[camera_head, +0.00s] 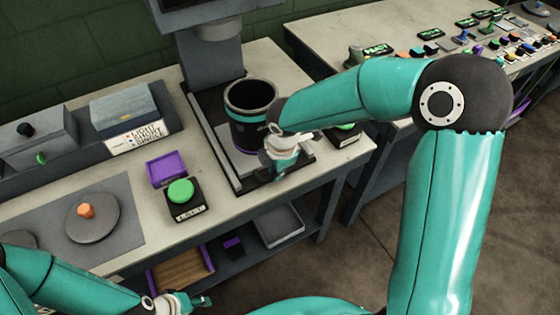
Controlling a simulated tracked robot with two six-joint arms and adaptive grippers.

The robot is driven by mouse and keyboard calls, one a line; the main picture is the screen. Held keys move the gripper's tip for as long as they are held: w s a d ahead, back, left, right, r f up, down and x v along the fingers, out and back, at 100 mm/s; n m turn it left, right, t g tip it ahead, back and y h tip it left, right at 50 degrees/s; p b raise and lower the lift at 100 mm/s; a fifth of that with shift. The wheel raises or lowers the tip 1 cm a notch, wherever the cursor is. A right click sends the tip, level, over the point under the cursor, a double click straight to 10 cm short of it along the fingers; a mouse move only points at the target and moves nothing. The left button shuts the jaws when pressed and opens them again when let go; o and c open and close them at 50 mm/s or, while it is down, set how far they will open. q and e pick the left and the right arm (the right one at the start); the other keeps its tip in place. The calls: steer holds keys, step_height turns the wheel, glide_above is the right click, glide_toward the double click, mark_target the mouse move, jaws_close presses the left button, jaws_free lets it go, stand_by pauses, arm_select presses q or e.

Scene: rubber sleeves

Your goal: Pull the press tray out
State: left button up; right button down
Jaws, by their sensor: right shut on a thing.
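The press tray (236,168) is a dark, flat tray with light edges at the foot of the grey press column (212,62). A black, open-topped cylinder with a teal band (250,116) stands upright on it. My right gripper (272,170) is at the tray's front, shut on the tray's front part; the gripper hides the exact grip point. My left gripper (200,302) is low at the bottom edge, in front of the bench and away from the tray. Its fingers are too small to tell if they are apart.
A green button box (182,198) and a purple bin (166,169) stand left of the tray. Another green button (347,128) is close on its right, partly behind my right arm. A grey shelf tray (281,226) sits below. Open floor lies in front.

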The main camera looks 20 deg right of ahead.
steer(key=shift+s+a, duration=0.1)
steer(key=shift+s, duration=0.25)
steer(key=c, duration=1.2)
jaws_free()
step_height(320, 180, up, 12)
steer(key=s, duration=0.2)
steer(key=shift+d+f, duration=0.15)
steer(key=shift+d, duration=0.05)
steer(key=shift+s, duration=0.1)
